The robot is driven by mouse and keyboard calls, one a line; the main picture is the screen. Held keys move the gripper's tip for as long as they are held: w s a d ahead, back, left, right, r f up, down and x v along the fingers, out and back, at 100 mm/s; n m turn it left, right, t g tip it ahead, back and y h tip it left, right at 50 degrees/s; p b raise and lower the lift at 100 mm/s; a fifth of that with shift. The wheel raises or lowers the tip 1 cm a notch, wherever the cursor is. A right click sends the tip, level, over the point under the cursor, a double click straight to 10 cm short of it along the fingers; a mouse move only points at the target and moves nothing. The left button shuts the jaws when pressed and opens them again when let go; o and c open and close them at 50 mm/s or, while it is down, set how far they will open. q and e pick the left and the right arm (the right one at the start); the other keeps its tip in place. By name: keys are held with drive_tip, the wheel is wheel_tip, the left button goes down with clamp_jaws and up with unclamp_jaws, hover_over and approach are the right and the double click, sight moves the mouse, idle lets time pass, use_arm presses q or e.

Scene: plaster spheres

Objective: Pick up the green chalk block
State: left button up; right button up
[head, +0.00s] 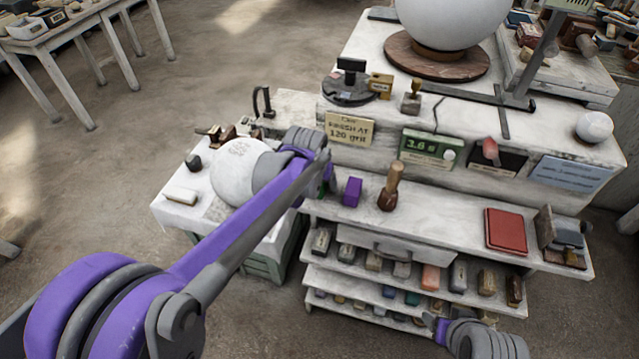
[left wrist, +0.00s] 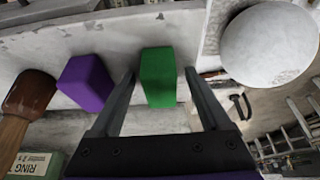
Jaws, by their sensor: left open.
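The green chalk block (left wrist: 157,78) stands on the pale shelf in the left wrist view, between the two spread fingers of my left gripper (left wrist: 158,82). The fingers are open, with a gap visible on each side of the block. In the head view my left gripper (head: 322,168) is over the left end of the upper shelf and hides most of the block. A purple block (head: 352,191) stands just to the right; it also shows in the left wrist view (left wrist: 86,83). My right gripper (head: 440,326) is at the lower right, its jaws unclear.
A wooden-handled tool (head: 390,188) stands right of the purple block. A white sphere (head: 235,170) sits close on the left. A red pad (head: 506,230) lies farther right on the shelf. Lower shelves hold several small blocks. The shelf between tool and pad is clear.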

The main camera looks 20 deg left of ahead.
use_arm(q)
clamp_jaws()
drive_tip(key=shift+r, duration=0.15)
wheel_tip(320, 180, up, 10)
drive_tip(key=shift+f+p, duration=0.1)
drive_tip(key=shift+p, duration=0.2)
idle(0.4)
